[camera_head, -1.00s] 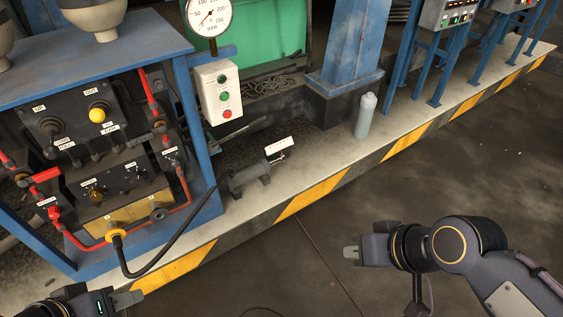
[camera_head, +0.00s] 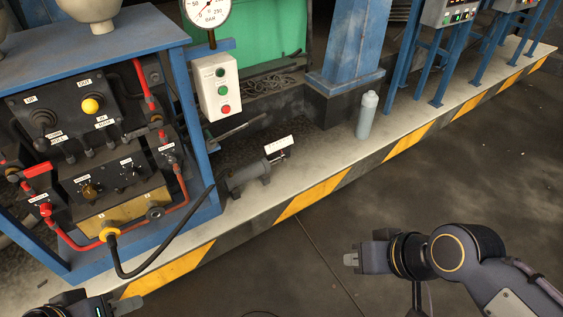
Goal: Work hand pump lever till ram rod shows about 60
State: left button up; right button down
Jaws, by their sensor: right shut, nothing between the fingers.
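The small grey ram cylinder (camera_head: 248,177) lies on the pale plinth, with a white scale plate (camera_head: 278,145) at its rod end; the reading is too small to make out. A thin grey bar (camera_head: 238,129) slants behind it; I cannot tell whether it is the pump lever. A black curved hose or lever (camera_head: 150,266) runs from a yellow collar on the control rack (camera_head: 120,190) towards the cylinder. My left gripper (camera_head: 130,305) is at the bottom left, partly cut off, its jaw state unclear. My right gripper (camera_head: 350,257) is shut and empty above the floor, apart from everything.
A pressure gauge (camera_head: 208,8) is cut off at the top, its needle low. Below it is a white button box (camera_head: 218,88). A grey bottle (camera_head: 366,115) stands on the plinth by a blue column (camera_head: 346,45). The dark floor (camera_head: 450,170) at right is clear.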

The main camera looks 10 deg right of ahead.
jog(key=shift+f, duration=0.4)
jog(key=f+b, duration=0.1)
jog(key=f, duration=0.1)
jog(key=f+b, duration=0.2)
jog(key=shift+s+a, duration=0.1)
jog(key=shift+a, duration=0.3)
notch_tip(320, 180, up, 14)
jog(key=p, duration=1.2)
jog(key=shift+d, duration=0.3)
jog(key=shift+r, duration=0.15)
